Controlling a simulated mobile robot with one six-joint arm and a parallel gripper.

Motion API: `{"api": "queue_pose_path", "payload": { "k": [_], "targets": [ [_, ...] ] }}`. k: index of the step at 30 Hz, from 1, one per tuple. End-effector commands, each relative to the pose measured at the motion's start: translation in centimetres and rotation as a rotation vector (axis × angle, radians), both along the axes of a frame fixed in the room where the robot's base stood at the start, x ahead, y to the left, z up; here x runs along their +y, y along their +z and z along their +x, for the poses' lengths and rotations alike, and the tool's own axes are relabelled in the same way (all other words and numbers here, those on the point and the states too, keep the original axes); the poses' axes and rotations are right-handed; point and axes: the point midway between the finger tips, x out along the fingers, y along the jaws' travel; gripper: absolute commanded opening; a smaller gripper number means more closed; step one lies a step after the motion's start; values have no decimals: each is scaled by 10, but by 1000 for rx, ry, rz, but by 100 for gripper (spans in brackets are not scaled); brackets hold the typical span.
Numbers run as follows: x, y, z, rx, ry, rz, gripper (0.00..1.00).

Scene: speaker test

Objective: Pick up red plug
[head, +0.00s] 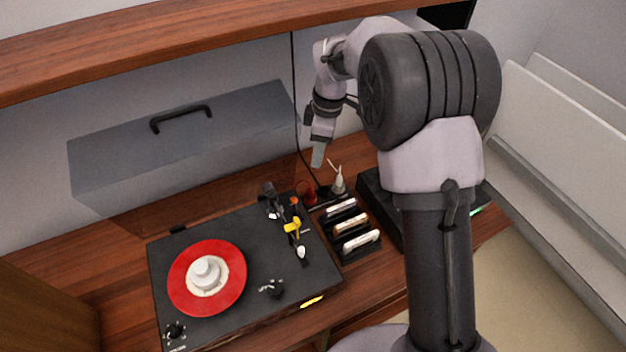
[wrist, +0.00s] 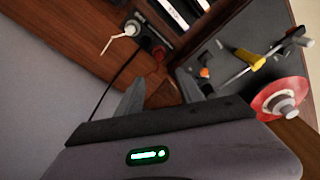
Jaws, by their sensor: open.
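The red plug (head: 310,194) is small and sits at the left end of a black power strip (head: 326,192) on the wooden surface, behind the turntable. A white plug (head: 338,183) stands upright to its right. In the wrist view the fingers of my gripper (wrist: 162,95) show partly.
A turntable (head: 220,225) with a red record (head: 232,283) and yellow-tipped tonearm (head: 292,226) fills the front left. Several cartridges sit in a black rack (head: 357,252) at right. A wooden shelf (head: 200,43) runs overhead. A black cable (head: 294,100) hangs behind.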

Motion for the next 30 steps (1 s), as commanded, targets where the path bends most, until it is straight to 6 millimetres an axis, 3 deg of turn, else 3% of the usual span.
{"api": "queue_pose_path", "payload": {
  "k": [6,10,17,24,30],
  "targets": [
    [7,-70,0,4,1,0,44],
    [11,-102,2,2,0,-1,44],
    [15,-124,3,1,-1,0,44],
    [22,-168,7,1,-1,0,44],
    [22,-167,7,-1,-2,0,44]
  ]
}}
